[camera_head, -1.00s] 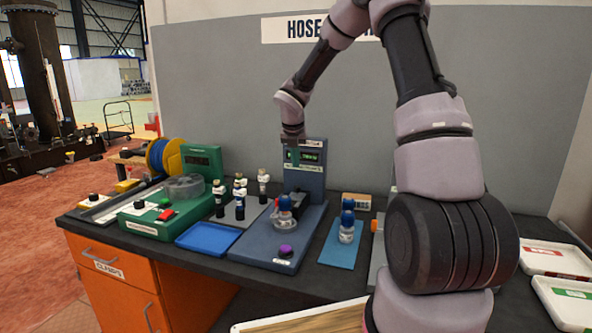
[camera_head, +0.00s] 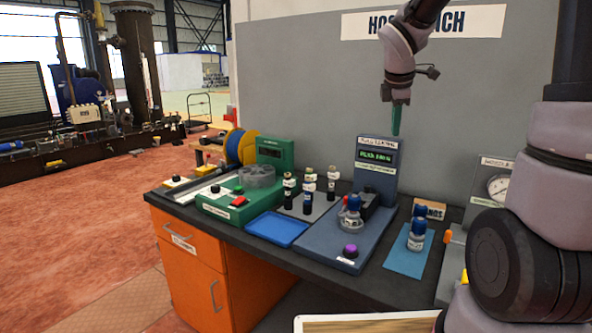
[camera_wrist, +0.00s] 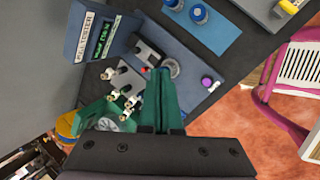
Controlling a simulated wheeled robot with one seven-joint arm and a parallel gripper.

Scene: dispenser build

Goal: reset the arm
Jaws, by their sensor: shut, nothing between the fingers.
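My gripper (camera_head: 396,128) hangs from my raised arm in front of the grey back panel, above and right of the pull tester display (camera_head: 377,158). Its green fingers point down. In the wrist view the fingers (camera_wrist: 160,75) lie together, with nothing between them.
A green machine (camera_head: 215,209), a blue tray (camera_head: 277,230) and several dark fittings (camera_head: 309,190) stand left. A blue-capped bottle (camera_head: 417,232) stands on a blue mat (camera_head: 403,261). A gauge unit (camera_head: 490,188) is at right. The air around the gripper is clear.

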